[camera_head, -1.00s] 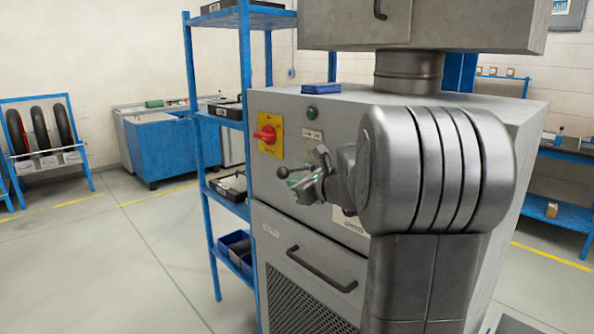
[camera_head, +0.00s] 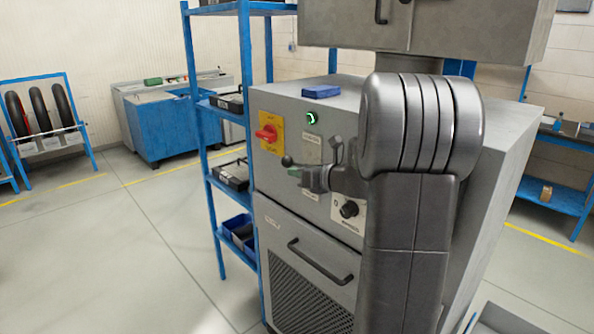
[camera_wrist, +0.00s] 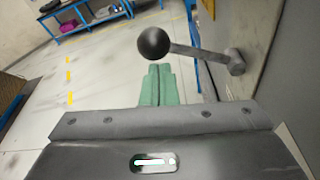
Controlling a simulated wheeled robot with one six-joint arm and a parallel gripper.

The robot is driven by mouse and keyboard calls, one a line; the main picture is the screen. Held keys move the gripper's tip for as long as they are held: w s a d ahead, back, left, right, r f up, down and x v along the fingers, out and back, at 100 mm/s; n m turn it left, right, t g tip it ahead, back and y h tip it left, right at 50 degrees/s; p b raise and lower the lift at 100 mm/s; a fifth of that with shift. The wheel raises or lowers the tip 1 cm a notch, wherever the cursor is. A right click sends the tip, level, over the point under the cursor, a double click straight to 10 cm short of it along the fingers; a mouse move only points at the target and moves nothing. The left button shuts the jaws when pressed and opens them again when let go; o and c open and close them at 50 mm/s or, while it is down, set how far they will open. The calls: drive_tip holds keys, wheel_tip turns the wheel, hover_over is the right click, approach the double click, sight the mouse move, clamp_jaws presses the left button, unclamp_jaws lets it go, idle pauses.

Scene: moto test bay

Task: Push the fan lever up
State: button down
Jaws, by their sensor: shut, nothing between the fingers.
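The fan lever (camera_head: 287,161) is a thin rod with a dark ball knob, sticking out of the front of the grey cabinet. In the head view it looks roughly level. In the wrist view the ball knob (camera_wrist: 154,43) is at upper middle, and the rod (camera_wrist: 200,53) runs right to its pivot on the panel. My gripper (camera_head: 294,172) is just below the knob in the head view. Its green fingers (camera_wrist: 157,86) are shut and empty, with tips close to the knob. I cannot tell whether they touch. My arm hides part of the panel and the lever's base.
The cabinet panel also carries a red rotary switch (camera_head: 267,133) on a yellow plate, a green lamp (camera_head: 312,118) that looks lit, and a black knob (camera_head: 349,209). A blue shelf rack (camera_head: 248,100) stands close on the left. The floor (camera_head: 120,250) further left is clear.

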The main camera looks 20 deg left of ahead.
drive_tip(key=shift+r, duration=0.1)
idle(0.3)
wheel_tip(320, 180, up, 10)
idle(0.7)
